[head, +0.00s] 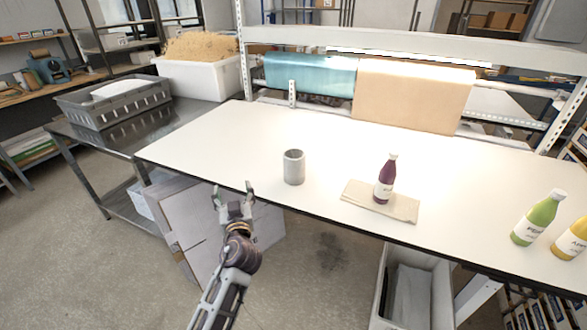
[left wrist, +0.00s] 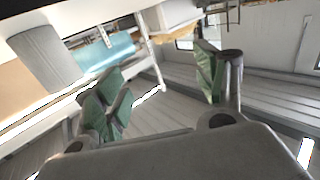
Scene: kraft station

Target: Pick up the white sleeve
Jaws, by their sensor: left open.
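The white sleeve (head: 294,168) is a pale grey-white hollow cylinder. It stands upright on the white table (head: 220,140) near the front edge, left of the middle. In the left wrist view the sleeve (left wrist: 46,57) shows tilted at the upper left, outside the space between the fingers. My left gripper (head: 233,190) is open and empty, at the table's front edge, to the left of the sleeve and nearer to me, apart from it. Its green-padded fingers (left wrist: 160,88) are spread in the left wrist view. My right gripper does not show.
A purple bottle (head: 385,180) stands on a folded tan cloth (head: 402,208) right of the sleeve. Green (head: 538,218) and yellow (head: 572,240) bottles stand far right. Teal (head: 305,75) and brown (head: 415,95) rolls hang behind. A grey crate (head: 112,105) is on the left side table.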

